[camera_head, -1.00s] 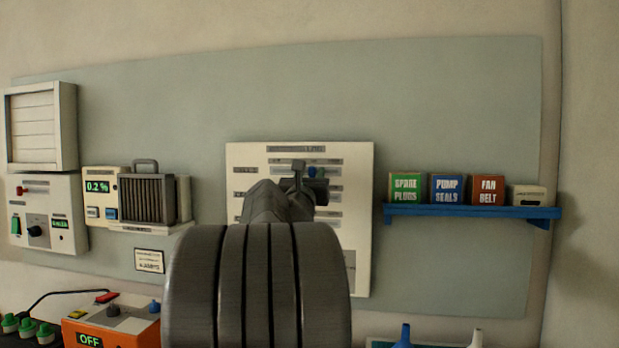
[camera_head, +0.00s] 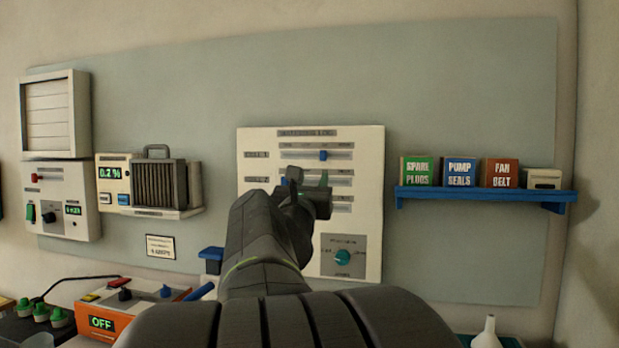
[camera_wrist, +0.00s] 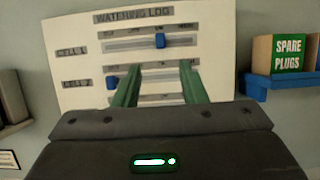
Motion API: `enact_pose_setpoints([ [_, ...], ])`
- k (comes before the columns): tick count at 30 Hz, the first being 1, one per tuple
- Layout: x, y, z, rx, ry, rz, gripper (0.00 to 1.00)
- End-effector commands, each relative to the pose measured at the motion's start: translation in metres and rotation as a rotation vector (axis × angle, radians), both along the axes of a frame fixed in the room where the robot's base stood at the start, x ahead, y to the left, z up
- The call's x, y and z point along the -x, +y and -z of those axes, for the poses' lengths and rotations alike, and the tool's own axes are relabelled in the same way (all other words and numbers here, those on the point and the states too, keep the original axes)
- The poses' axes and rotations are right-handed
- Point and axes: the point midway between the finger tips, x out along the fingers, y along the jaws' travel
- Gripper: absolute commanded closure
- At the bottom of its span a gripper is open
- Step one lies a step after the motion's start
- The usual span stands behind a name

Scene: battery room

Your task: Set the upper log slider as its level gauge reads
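The white watering log panel (camera_head: 262,143) hangs on the wall. Its upper slider, labelled CELL 1, has a blue knob (camera_wrist: 160,41) a little right of the middle of its track. That knob also shows in the head view (camera_head: 323,155). The CELL 2 slider's blue knob (camera_wrist: 112,84) is at the left end of its track. My gripper (camera_wrist: 166,70) is open and empty, its two green fingers pointing at the panel below the upper knob, apart from it. In the head view my gripper (camera_head: 310,182) covers part of the lower rows. I cannot make out a level gauge reading.
A blue shelf (camera_head: 480,194) with several boxes is to the right. Left are a 0.2 % meter (camera_head: 110,172) and a grey unit (camera_head: 62,228). An orange box reading OFF (camera_head: 118,326) stands lower left.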

Motion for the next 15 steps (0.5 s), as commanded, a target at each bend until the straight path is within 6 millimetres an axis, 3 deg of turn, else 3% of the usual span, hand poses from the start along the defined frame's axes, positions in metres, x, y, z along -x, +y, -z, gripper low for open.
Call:
enact_pose_setpoints([
  [6,0.018,0.006,0.008,0.000,0.000,0.000,0.62],
  [15,0.020,0.006,0.008,0.000,0.000,0.000,0.62],
])
